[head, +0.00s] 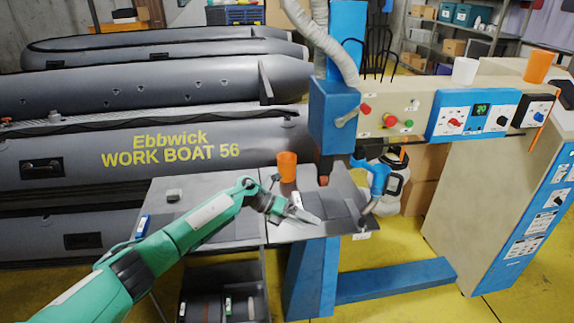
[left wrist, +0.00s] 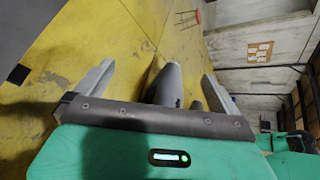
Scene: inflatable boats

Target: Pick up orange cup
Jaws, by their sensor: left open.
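One orange cup (head: 287,166) stands at the back of the grey work table (head: 205,215), left of the blue machine column. A second orange cup (head: 538,66) stands on top of the beige machine at the right. My left gripper (head: 305,214) is over the table, nearer to me than the first cup and apart from it. It points right. The left wrist view shows its two fingers spread (left wrist: 157,74) with no cup between them. Neither orange cup shows in that view. My right gripper is not in view.
The blue and beige welding machine (head: 400,115) hangs over the table's right side. A white cup (head: 465,70) stands on it. A small grey object (head: 173,195) lies on the table's left. Grey inflatable boats (head: 110,160) are stacked behind. Yellow floor (head: 415,300) lies in front.

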